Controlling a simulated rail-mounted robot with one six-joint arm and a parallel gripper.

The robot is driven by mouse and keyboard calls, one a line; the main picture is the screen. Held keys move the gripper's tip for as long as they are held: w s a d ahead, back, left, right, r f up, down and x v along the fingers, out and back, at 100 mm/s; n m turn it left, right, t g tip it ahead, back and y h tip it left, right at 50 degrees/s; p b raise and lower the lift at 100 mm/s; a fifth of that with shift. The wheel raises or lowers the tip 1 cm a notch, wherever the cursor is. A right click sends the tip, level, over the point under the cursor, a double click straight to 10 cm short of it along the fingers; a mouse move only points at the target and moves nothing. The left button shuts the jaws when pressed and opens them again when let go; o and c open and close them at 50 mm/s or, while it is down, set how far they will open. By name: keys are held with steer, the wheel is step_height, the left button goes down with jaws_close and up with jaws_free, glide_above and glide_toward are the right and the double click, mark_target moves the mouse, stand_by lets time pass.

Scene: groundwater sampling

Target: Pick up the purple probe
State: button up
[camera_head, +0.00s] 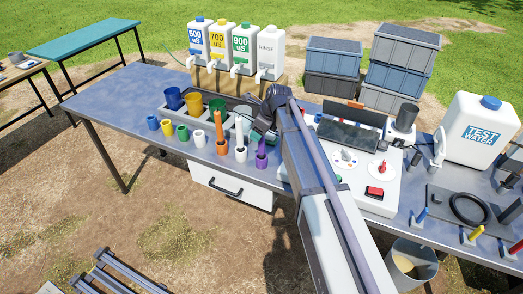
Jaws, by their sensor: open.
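The purple probe (261,148) stands upright in a purple holder near the front edge of the blue-grey table. Its upper part is hidden behind my gripper. My gripper (260,134) is dark and open, with its jaws at or just above the top of the purple probe. Whether the jaws are around the probe or touching it cannot be told in this view. An orange probe (218,126) and a pale probe (239,132) stand upright in their own holders just left of it.
Small coloured cups (167,127) stand to the left, with larger cups (194,103) in a tray behind. Labelled jugs (219,44) line the back. A white instrument console (381,205) is right of my arm, and a test water container (476,130) stands further right. The table's left end is clear.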

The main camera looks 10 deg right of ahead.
jaws_close()
stand_by(0.3)
